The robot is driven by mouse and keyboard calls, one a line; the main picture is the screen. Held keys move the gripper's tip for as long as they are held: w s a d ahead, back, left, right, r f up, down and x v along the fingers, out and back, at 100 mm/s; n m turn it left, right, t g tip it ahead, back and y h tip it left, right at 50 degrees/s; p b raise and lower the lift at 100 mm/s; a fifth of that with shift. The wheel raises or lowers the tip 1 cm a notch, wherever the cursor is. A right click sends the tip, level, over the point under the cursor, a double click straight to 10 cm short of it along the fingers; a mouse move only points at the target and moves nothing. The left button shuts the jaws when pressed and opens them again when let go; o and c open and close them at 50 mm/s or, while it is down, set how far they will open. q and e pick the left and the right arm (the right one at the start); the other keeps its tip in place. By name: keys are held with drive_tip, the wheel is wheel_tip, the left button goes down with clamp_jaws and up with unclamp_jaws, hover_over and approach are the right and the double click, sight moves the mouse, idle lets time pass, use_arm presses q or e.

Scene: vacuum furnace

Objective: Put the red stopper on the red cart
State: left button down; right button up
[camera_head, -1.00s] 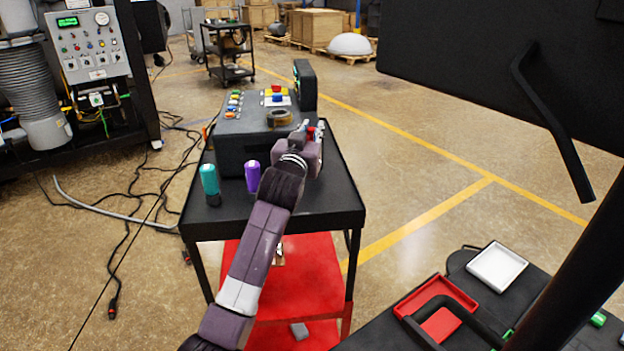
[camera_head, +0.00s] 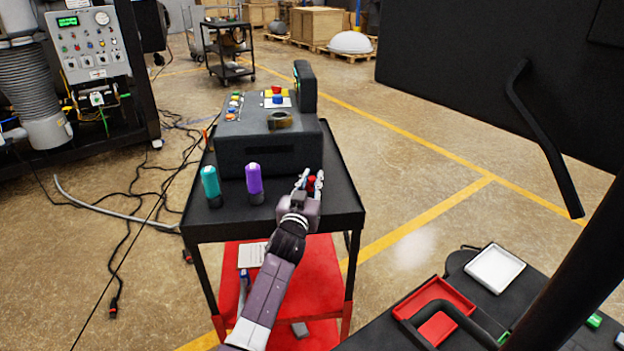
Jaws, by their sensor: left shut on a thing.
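My left gripper (camera_head: 309,183) is shut on the red stopper (camera_head: 311,182), over the right front part of the cart's black top. Only a little red shows between the fingers. I cannot tell whether the stopper touches the top. The red cart (camera_head: 318,262) has a black upper tray and red lower shelves. A teal stopper (camera_head: 209,181) and a purple stopper (camera_head: 254,178) stand upright on the black top, left of my gripper. My right gripper is not in view.
A dark control box (camera_head: 265,135) with coloured buttons fills the back of the cart top. A red tray (camera_head: 436,297) and a white tray (camera_head: 496,268) lie on a dark surface at lower right. Cables (camera_head: 125,220) run over the floor at left.

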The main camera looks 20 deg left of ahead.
use_arm(q)
drive_tip(key=shift+r, duration=0.1)
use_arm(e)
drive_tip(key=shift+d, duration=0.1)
use_arm(q)
drive_tip(key=c, duration=1.8)
unclamp_jaws()
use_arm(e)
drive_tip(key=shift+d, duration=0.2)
use_arm(q)
drive_tip(key=shift+s, duration=0.55)
drive_tip(key=shift+s+d+b, duration=0.2)
drive_tip(key=shift+s+b, duration=0.05)
drive_tip(key=shift+s, duration=1.6)
drive_tip(key=shift+s+d+b, duration=0.15)
drive_tip(key=shift+s+b, duration=0.1)
drive_tip(key=shift+s, duration=1.55)
drive_tip(key=shift+s+d+b, duration=0.2)
drive_tip(key=shift+s+b, duration=0.05)
drive_tip(key=shift+s, duration=1.6)
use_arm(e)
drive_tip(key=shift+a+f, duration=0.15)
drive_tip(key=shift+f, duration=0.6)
